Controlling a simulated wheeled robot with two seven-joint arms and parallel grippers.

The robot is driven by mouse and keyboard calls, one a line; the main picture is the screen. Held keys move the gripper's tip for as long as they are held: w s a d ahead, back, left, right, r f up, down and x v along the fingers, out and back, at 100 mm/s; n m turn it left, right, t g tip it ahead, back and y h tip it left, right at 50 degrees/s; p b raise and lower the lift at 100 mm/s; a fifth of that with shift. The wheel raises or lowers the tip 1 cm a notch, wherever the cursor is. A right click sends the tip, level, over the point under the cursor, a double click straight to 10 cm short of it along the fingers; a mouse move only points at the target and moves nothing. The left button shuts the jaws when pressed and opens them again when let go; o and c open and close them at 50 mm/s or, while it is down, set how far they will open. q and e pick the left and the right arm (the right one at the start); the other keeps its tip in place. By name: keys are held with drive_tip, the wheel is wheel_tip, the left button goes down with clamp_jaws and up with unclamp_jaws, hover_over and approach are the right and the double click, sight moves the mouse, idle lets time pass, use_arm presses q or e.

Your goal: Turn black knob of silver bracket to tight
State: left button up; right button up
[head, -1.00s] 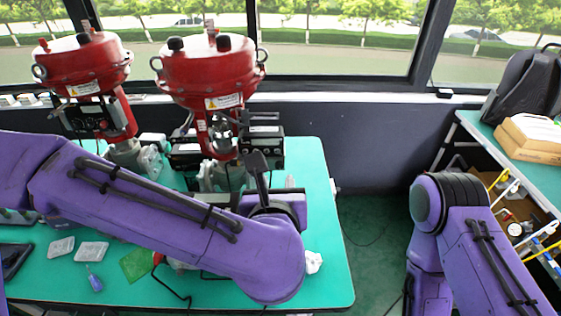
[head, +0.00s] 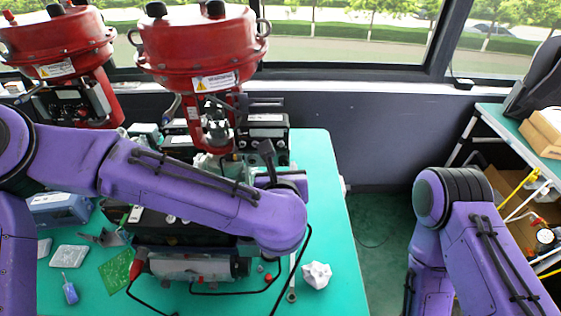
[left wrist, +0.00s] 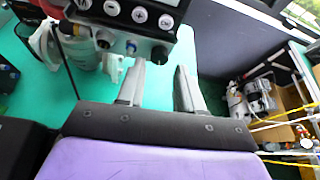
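My left gripper (left wrist: 163,74) is open in the left wrist view, with a gap between its two grey fingers. A small dark knob (left wrist: 158,55) under a black gauge box (left wrist: 135,18) is just beyond the left fingertip; I cannot tell whether they touch. A silver and blue knob (left wrist: 130,48) is beside it. In the head view the left gripper (head: 265,150) shows as a dark finger below the black gauge box (head: 267,130), and my arm hides much around it. I cannot make out the silver bracket clearly. My right gripper is out of view.
Two red valve actuators (head: 200,45) (head: 60,45) stand over the green table (head: 335,240). A silver cylinder (head: 190,267), a crumpled white paper (head: 316,275) and a green board (head: 116,270) lie in front. Shelves with hoses are at the right.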

sight(283, 162)
use_arm(q)
drive_tip(key=shift+x, duration=1.5)
clamp_jaws()
drive_tip(key=shift+m+y, duration=0.3)
drive_tip(key=shift+m, duration=0.1)
unclamp_jaws()
drive_tip(key=shift+s, duration=0.1)
drive_tip(key=b+v, duration=0.2)
drive_tip(key=v, duration=0.8)
drive_tip(key=shift+s, duration=0.15)
drive_tip(key=shift+r, duration=0.15)
